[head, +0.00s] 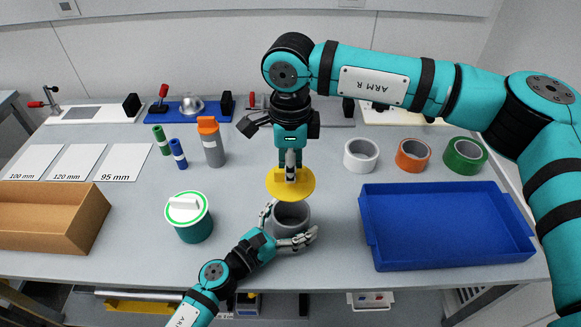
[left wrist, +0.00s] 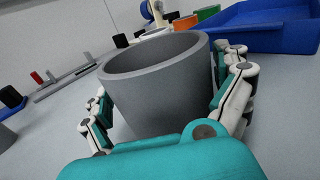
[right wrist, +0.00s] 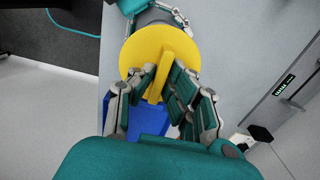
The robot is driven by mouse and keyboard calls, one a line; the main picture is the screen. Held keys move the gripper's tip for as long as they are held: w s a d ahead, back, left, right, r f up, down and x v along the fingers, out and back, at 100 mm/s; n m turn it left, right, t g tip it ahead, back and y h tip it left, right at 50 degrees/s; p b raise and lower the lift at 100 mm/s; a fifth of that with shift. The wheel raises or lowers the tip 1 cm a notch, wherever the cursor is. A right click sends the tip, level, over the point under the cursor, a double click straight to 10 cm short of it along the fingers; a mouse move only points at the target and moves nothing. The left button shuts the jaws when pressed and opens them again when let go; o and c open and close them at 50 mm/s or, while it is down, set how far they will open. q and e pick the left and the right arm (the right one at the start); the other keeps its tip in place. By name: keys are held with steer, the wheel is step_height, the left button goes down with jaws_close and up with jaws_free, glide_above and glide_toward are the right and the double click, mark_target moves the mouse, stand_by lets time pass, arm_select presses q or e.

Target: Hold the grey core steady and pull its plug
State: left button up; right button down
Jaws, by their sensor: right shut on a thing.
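The grey core (head: 291,222) stands upright on the table, an open hollow cylinder; its rim and wall fill the middle of the left wrist view (left wrist: 165,90). My left gripper (head: 288,226) has its fingers on both sides of the core, low on its wall, seemingly touching it. The yellow plug (head: 305,187), a disc with a raised grip bar, is above the core and apart from it. My right gripper (head: 290,172) is shut on the plug's bar, seen closely in the right wrist view (right wrist: 160,85). The plug's underside is hidden.
A teal tub with a white lid (head: 188,215) stands left of the core, near my left arm. An empty blue tray (head: 450,255) lies to the right, a brown box (head: 50,240) far left. Tape rolls (head: 412,155) and an orange-capped bottle (head: 212,145) stand behind.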

arm_select(q)
steer(key=shift+r, duration=0.1)
steer(key=shift+s+a, duration=0.1)
steer(key=shift+s, duration=0.1)
steer(key=v, duration=1.1)
steer(key=shift+s+a, duration=0.2)
